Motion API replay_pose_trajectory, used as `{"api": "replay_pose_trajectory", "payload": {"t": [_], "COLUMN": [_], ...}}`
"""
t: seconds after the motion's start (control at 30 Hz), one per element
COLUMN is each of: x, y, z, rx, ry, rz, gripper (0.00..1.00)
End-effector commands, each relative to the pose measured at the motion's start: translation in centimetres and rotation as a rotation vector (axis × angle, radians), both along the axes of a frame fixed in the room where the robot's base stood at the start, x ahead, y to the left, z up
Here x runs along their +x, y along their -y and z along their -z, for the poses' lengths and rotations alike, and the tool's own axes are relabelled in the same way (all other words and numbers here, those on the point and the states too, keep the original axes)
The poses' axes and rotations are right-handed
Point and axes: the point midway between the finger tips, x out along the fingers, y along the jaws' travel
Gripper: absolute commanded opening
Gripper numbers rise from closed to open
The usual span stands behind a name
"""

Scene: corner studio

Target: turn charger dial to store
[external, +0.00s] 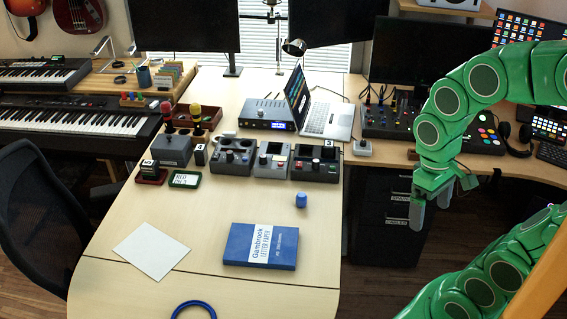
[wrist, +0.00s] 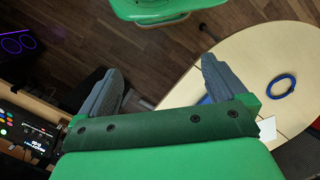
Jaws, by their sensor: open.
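A blue paper box (external: 261,246), a blue cylinder (external: 301,200), a white sheet (external: 152,250) and a blue ring (wrist: 281,87) lie on the table. A laptop (external: 325,119) is behind. The table front has free room.

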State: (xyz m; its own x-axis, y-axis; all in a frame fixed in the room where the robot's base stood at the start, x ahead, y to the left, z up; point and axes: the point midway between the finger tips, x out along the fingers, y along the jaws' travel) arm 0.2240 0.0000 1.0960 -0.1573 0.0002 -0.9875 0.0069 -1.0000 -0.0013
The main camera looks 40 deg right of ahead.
Motion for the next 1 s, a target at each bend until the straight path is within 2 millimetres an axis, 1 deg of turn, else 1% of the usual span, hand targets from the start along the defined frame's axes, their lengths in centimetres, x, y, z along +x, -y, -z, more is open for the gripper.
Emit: {"api": "replay_pose_trajectory", "payload": {"t": [0.03,0.17,0.2,0.27,0.3,0.63,1.0], "x": [-0.2,0.4,0.9,2.0,2.9,10.7,19.5], "y": [0.0,0.0,0.1,0.1,0.2,1.1,2.6], "z": [0.1,0.0,-0.1,-0.3,-0.5,-1.2,-0.7], "rx": [-0.001,0.0,0.002,0.005,0.006,0.025,0.043], "ry": [0.001,0.0,0.0,0.003,0.007,0.023,0.046], "rz": [0.004,-0.001,-0.006,-0.016,-0.027,-0.113,-0.211], "gripper": [0.91,0.71,0.65,0.56,0.54,0.54,0.54]}}
